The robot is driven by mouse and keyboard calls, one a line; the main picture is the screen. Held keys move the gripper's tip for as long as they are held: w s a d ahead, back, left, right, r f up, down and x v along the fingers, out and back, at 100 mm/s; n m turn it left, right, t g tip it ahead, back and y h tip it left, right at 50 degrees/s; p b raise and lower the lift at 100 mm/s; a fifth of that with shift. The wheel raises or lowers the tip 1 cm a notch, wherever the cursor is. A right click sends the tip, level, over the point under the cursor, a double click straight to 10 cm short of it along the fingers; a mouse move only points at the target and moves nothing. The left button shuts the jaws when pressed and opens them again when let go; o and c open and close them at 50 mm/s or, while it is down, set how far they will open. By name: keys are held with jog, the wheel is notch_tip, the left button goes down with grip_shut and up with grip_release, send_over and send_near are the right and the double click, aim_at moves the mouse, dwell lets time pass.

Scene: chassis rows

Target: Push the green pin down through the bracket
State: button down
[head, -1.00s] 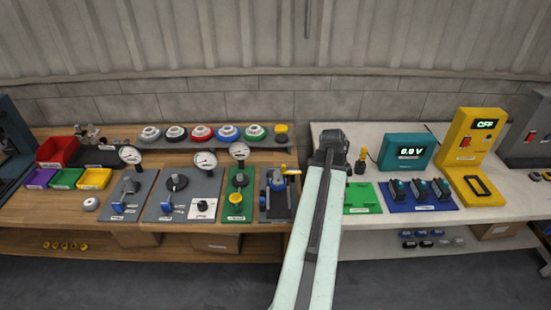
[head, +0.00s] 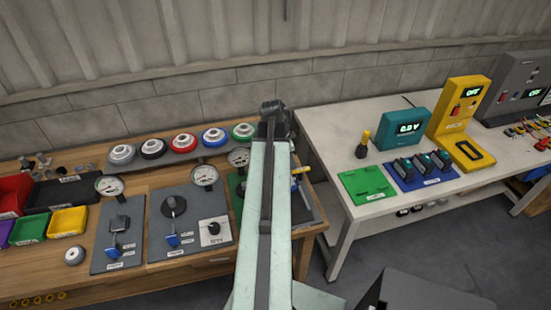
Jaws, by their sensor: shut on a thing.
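I cannot make out a green pin or the bracket in the head view. My pale arm reaches up the middle of the picture to a dark joint, and its far end hides what lies behind it. My gripper's fingers do not show, so I cannot see what they hold. A green panel (head: 235,192) on the wooden bench is mostly covered by my arm.
The wooden bench (head: 190,262) carries gauges, grey panels (head: 118,232) and coloured bins (head: 67,221). Right of a floor gap, a white table (head: 335,135) holds a green plate (head: 368,184), blue plate (head: 418,176), teal meter (head: 402,127) and yellow stand (head: 460,110).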

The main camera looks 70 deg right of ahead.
jog(key=shift+w+f+b, duration=0.25)
jog(key=shift+f+b, duration=0.05)
jog(key=shift+w+r, duration=0.1)
notch_tip(320, 180, down, 4)
jog(key=b, duration=0.3)
jog(key=shift+r+b, duration=0.1)
jog(key=shift+b, duration=0.2)
jog(key=shift+f+b, duration=1.05)
dwell(0.6)
jog(key=shift+f+b, duration=1.4)
jog(key=c, duration=1.2)
grip_release()
jog(key=shift+a+r, duration=0.1)
jog(key=shift+r, duration=0.1)
